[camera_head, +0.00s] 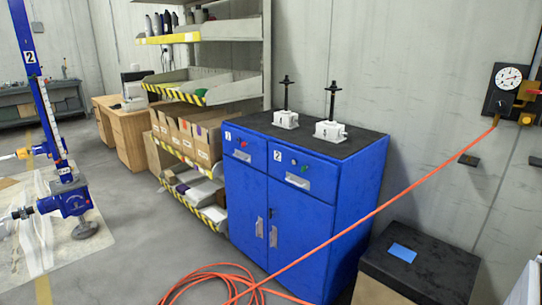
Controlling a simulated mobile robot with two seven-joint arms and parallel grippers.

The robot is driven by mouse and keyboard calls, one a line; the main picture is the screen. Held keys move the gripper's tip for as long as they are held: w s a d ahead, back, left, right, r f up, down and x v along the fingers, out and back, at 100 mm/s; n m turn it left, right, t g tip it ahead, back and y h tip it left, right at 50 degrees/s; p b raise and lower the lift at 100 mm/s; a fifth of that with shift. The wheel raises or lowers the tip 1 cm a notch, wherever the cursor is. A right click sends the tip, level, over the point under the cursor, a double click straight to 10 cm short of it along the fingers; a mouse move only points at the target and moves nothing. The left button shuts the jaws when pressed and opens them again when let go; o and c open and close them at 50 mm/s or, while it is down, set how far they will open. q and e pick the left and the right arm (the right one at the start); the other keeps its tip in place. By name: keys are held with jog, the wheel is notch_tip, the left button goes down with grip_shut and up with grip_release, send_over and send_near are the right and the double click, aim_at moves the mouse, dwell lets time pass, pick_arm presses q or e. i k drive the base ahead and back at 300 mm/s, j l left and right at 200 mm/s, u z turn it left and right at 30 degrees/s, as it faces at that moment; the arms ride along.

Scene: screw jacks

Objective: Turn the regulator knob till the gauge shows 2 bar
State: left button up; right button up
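A round white gauge (509,78) sits on a dark panel (494,101) on the wall at the far right. The gauge is too small for me to read its needle. Below it is a small dark round part (504,105), and yellow parts (525,119) show at the panel's right side; I cannot tell which of these is the regulator knob. An orange hose (408,188) runs from the panel's lower part down to the left. Neither of my grippers shows in this view.
A blue cabinet (300,225) with two white-based screw jacks (286,119) (330,131) stands mid-view. A dark-lidded box (428,262) is below the panel. The hose lies coiled on the floor. Shelves (205,90) and a blue lift (65,200) stand left.

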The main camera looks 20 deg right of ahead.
aim_at(500, 105)
jog(key=i+z, duration=0.7)
jog(key=i+j+z, duration=0.1)
jog(key=i+z, duration=0.15)
jog(key=z, duration=0.15)
jog(key=i+z, duration=0.2)
jog(key=z, duration=0.2)
jog(key=i+j+z, duration=0.15)
jog(key=z, duration=0.3)
jog(key=i+j+z, duration=0.15)
jog(key=z, duration=0.25)
jog(key=i+j+z, duration=0.15)
jog(key=z, duration=0.2)
jog(key=i+j+z, duration=0.2)
jog(key=z, duration=0.15)
jog(key=i+j+z, duration=0.5)
jog(key=j+z, duration=0.15)
